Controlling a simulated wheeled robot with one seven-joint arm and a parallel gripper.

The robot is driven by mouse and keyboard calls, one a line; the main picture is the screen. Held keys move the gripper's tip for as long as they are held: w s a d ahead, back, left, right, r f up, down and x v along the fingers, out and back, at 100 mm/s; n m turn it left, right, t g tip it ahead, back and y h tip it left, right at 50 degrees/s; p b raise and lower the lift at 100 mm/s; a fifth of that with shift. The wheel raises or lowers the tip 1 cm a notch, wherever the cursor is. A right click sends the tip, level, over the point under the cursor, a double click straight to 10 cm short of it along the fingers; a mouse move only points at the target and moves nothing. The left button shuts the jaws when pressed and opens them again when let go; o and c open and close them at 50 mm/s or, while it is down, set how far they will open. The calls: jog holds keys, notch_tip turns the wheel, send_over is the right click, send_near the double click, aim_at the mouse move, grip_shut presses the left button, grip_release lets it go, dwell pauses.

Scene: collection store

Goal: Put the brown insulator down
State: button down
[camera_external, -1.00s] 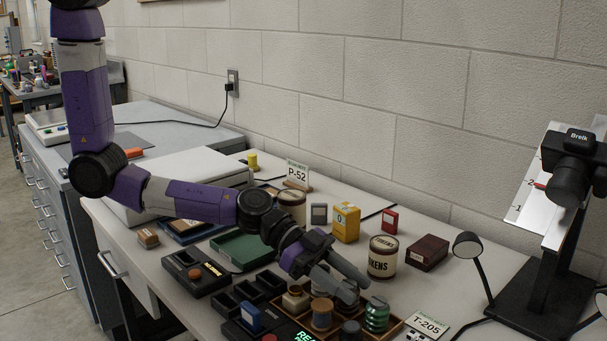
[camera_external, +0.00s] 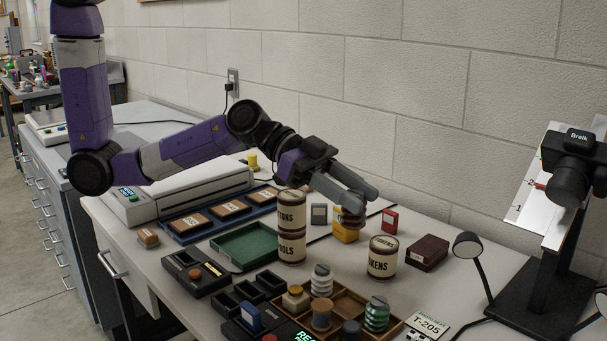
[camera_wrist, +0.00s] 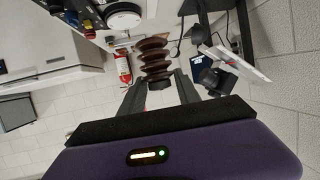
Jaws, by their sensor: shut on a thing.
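The brown insulator (camera_wrist: 154,60), ribbed and dark brown, stands between my two fingertips in the wrist view. In the external view it (camera_external: 349,218) shows small and partly covered below my gripper (camera_external: 358,200). My gripper is shut on it and holds it in the air, in front of the yellow box in the picture. A wooden compartment tray (camera_external: 398,326) lies at the front of the bench, with a green insulator (camera_external: 376,315) and a pale insulator (camera_external: 321,281) in it. A compartment between these two looks empty.
Two stacked tins (camera_external: 291,247) stand left of my gripper, and another tin (camera_external: 383,257) stands to its lower right. The yellow box (camera_external: 345,236), a red box (camera_external: 390,221) and a maroon box (camera_external: 427,252) are nearby. A green tray (camera_external: 245,248) looks empty.

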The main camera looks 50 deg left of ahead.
jog(key=shift+r, duration=0.8)
jog(key=w+a+f+n+t+y+b, duration=0.2)
jog(key=w+a+n+t+b, duration=0.15)
jog(key=w+a, duration=0.75)
jog(key=w+a+f+n+t+y+b, duration=0.2)
jog(key=w+a+n+t+b, duration=0.3)
jog(key=w, duration=0.9)
jog(key=w+a+f+n+t+y, duration=0.1)
jog(key=w+a+n+y, duration=0.3)
jog(key=a, duration=0.6)
jog(key=w+a+n+t+y, duration=0.1)
jog(key=w+a+t+y, duration=0.3)
jog(key=a, duration=0.6)
jog(key=s+a+r+n+g+y+b, duration=0.15)
jog(key=a+n+g+y, duration=0.25)
jog(key=a+n+y, duration=0.55)
jog(key=s+a+r+n+g+y+b, duration=0.1)
jog(key=a+r+n+g+y, duration=0.25)
jog(key=a, duration=1.15)
jog(key=shift+n+g, duration=0.25)
jog(key=shift+g, duration=0.15)
jog(key=f, duration=2)
jog(key=shift+s+a+f+p, duration=0.1)
jog(key=shift+a+p, duration=0.1)
jog(key=shift+p, duration=0.15)
jog(key=shift+f, duration=0.15)
